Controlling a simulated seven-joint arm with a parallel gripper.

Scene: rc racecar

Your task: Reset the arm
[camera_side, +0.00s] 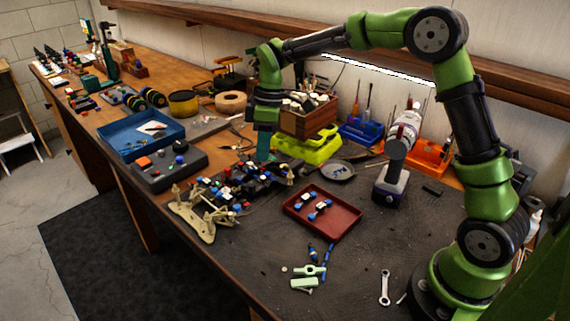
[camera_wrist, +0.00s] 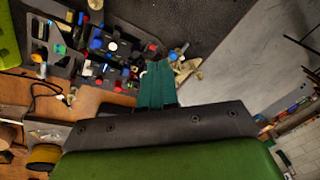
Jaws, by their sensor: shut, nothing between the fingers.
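My arm is green and black and arches over the bench from the right in the side view. My gripper (camera_side: 263,146) points down with its teal fingers together and nothing between them. It is over the back part of the racecar chassis (camera_side: 240,186), a dark frame with blue, red and white parts on a tan stand (camera_side: 196,220). In the wrist view the shut fingers (camera_wrist: 157,86) are beside the chassis (camera_wrist: 110,50). I cannot tell whether the fingertips touch it.
A red tray (camera_side: 350,222) with small parts lies right of the chassis. A cordless drill (camera_side: 397,160) stands behind it. A yellow-green case (camera_side: 306,146) and wooden box (camera_side: 308,124) are close behind my gripper. A blue tray (camera_side: 130,140) is at left.

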